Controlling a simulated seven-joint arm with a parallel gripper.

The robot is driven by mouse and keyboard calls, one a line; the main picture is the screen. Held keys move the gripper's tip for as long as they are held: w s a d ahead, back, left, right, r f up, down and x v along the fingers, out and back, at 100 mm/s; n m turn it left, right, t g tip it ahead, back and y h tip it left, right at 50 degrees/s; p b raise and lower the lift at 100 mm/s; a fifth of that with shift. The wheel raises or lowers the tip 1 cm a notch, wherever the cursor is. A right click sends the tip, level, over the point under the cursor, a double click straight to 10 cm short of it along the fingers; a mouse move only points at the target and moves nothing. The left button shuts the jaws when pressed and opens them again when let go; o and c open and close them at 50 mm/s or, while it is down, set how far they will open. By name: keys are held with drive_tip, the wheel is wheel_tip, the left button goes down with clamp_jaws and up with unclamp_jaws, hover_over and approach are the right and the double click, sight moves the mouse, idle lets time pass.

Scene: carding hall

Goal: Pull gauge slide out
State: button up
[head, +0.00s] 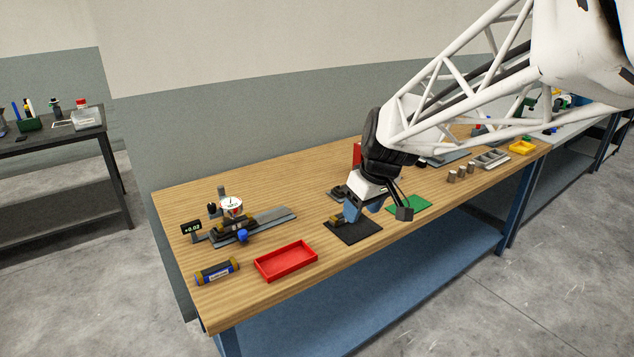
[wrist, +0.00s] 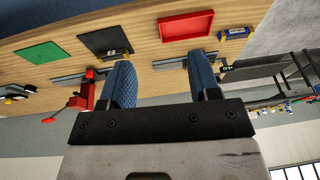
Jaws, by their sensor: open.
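The gauge slide (head: 270,217) is a grey rail fixture at the left of the wooden bench. It carries a white dial gauge (head: 231,206), a blue knob (head: 242,236) and a small display (head: 192,228) reading about +0.02. In the wrist view its grey rail (wrist: 160,66) shows between my fingers, and its left-hand parts are partly hidden by a finger. My gripper (head: 378,209) is open and empty. It hangs over the bench near the black mat (head: 349,236), to the right of the gauge slide and apart from it.
A red tray (head: 287,262) and a blue-yellow cylinder (head: 217,271) lie in front of the gauge slide. A green mat (head: 412,203) and a red-handled device (wrist: 80,100) are near my gripper. Several metal cylinders and a yellow tray (head: 521,148) stand farther right.

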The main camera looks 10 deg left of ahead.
drive_tip(key=w+a+f+n+y, duration=0.1)
drive_tip(key=w+a+f+n, duration=0.15)
drive_tip(key=w+a, duration=0.4)
drive_tip(key=w+a+f+n, duration=0.2)
drive_tip(key=w+a+f, duration=0.15)
drive_tip(key=a, duration=0.55)
drive_tip(key=n+g, duration=0.2)
drive_tip(key=n, duration=0.2)
approach(243, 231)
drive_tip(key=f, duration=0.2)
drive_tip(key=shift+s+a+f+y, duration=0.2)
drive_tip(key=shift+a+f+y, duration=0.1)
drive_tip(key=shift+y, duration=0.1)
drive_tip(key=shift+f, duration=0.15)
drive_tip(key=shift+x, duration=3.75)
drive_tip(key=shift+w+d, duration=0.1)
clamp_jaws()
